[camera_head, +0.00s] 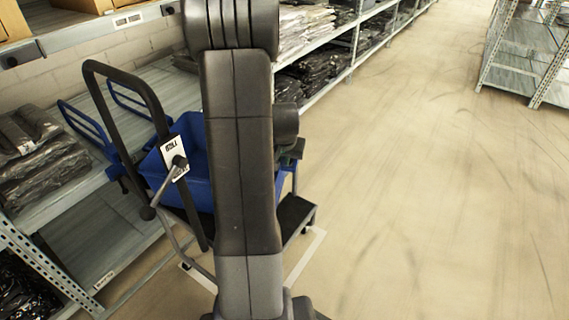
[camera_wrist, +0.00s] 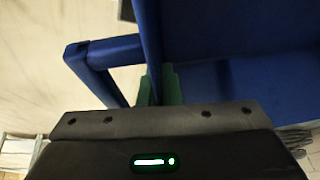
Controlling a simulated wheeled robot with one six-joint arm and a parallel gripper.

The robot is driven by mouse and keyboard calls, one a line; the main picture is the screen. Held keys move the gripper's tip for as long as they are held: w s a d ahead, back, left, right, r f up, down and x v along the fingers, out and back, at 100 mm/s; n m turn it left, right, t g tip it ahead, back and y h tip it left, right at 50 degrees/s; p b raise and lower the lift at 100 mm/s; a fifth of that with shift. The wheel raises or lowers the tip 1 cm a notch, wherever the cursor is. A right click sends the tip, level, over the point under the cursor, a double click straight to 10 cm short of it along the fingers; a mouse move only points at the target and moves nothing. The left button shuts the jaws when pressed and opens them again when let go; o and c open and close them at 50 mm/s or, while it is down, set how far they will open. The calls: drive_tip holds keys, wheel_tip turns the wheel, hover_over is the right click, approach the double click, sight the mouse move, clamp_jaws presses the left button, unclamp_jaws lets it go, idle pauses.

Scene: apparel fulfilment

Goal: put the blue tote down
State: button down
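The blue tote (camera_head: 196,150) is behind my arm in the head view, partly hidden by it and by a black tubular handle. In the wrist view, the blue tote's wall (camera_wrist: 149,35) runs down between the green finger pads of my gripper (camera_wrist: 159,85). The pads appear closed on this wall, one on each side. The tote's inside fills the right of that view and no contents show. In the head view, my gripper (camera_head: 291,152) is mostly hidden at the arm's right side. What bears the tote from below is hidden, so I cannot tell whether it rests on something.
The black handle (camera_head: 150,92) carries a white sign (camera_head: 174,158). A dark low platform (camera_head: 296,214) stands by white floor tape (camera_head: 305,256). Shelving (camera_head: 75,185) with dark bagged garments (camera_head: 38,150) lines the left. Open floor (camera_head: 430,190) lies to the right.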

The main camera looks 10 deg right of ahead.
drive_tip(key=shift+f, duration=0.4)
drive_tip(key=shift+f, duration=0.15)
drive_tip(key=c, duration=1.6)
unclamp_jaws()
drive_tip(key=shift+c, duration=0.2)
drive_tip(key=p+v, duration=0.4)
drive_tip(key=v, duration=0.8)
